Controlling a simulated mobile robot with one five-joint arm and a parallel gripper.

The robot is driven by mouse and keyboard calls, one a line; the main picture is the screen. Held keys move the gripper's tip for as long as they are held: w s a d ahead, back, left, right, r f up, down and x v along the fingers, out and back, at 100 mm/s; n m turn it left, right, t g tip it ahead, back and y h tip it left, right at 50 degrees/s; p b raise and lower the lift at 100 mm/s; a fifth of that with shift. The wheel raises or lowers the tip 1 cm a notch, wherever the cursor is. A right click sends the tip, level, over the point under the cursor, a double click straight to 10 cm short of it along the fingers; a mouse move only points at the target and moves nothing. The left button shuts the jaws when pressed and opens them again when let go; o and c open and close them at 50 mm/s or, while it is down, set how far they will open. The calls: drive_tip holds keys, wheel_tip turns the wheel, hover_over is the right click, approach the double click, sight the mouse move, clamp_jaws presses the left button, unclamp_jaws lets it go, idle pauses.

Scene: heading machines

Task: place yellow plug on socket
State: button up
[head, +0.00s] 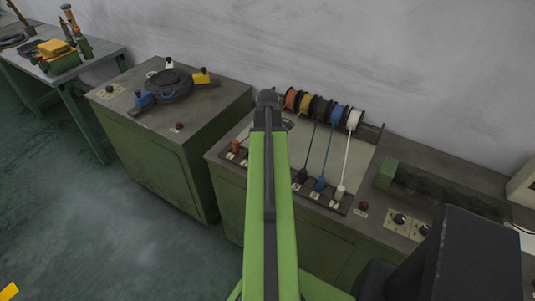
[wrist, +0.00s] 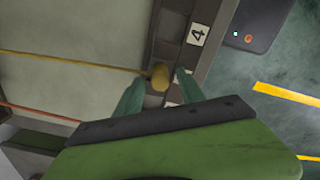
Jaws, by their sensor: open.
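The yellow plug (wrist: 159,77) shows in the wrist view, with its yellow cord (wrist: 75,60) running off to the left. It sits at the dark socket strip (wrist: 167,48), near a white label with the number 4. My gripper (wrist: 160,80) is open, with one green finger on each side of the plug. I cannot tell whether the fingers touch it or how far the plug is seated. In the head view my green arm hides the yellow plug and the gripper; the yellow spool (head: 305,103) shows at the back of the bench.
Black, blue (head: 319,184) and white (head: 339,191) plugs stand on the strip right of my arm, their cords stretched to spools. An orange plug (head: 235,146) is on the left. A second green cabinet (head: 160,150) stands left, with a round black device (head: 170,85) on it.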

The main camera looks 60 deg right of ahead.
wheel_tip(320, 180, up, 10)
drive_tip(key=p, duration=0.8)
drive_tip(key=shift+f, duration=0.25)
drive_tip(key=w+a+m, duration=0.2)
drive_tip(key=w+a, duration=1.4)
drive_tip(key=a, duration=0.3)
drive_tip(key=w+a+m, duration=0.2)
drive_tip(key=w+a, duration=0.1)
drive_tip(key=a, duration=1.3)
drive_tip(key=w+a+m, duration=0.1)
drive_tip(key=w+a, duration=0.2)
drive_tip(key=a, duration=1.3)
drive_tip(key=f+b, duration=0.4)
drive_tip(key=shift+d+f, duration=0.2)
drive_tip(key=shift+d, duration=0.1)
drive_tip(key=shift+r, duration=0.35)
drive_tip(key=shift+c, duration=0.3)
